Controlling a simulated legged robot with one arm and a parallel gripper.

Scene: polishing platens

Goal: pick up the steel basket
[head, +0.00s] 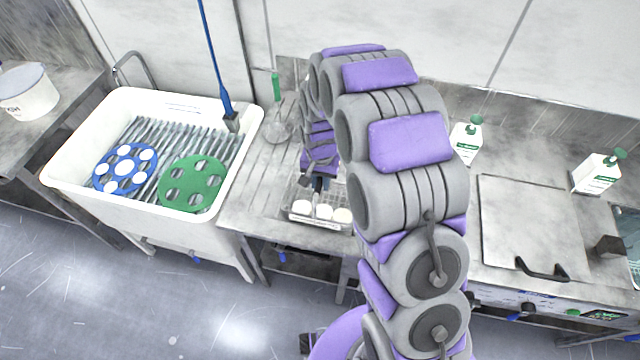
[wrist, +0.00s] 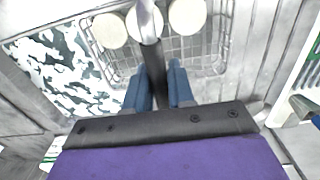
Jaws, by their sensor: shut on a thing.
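The steel basket (head: 324,224) is a wire basket with several round white pieces in it, near the front edge of the steel counter in the head view. In the wrist view its wire mesh (wrist: 200,52) fills the top middle. A bar with a bright top and a dark lower part, seemingly the basket's handle (wrist: 152,62), runs down between my blue fingers. My gripper (wrist: 160,82) is shut on this bar. In the head view my gripper (head: 320,184) is above the basket, and my arm hides its right side. I cannot tell whether the basket touches the counter.
A white tub (head: 72,190) with a blue disc (head: 125,168) and a green disc (head: 192,184) stands to the left. White bottles (head: 466,142) and a square lid (head: 530,225) are to the right. A green-handled tool (head: 276,88) is behind the basket.

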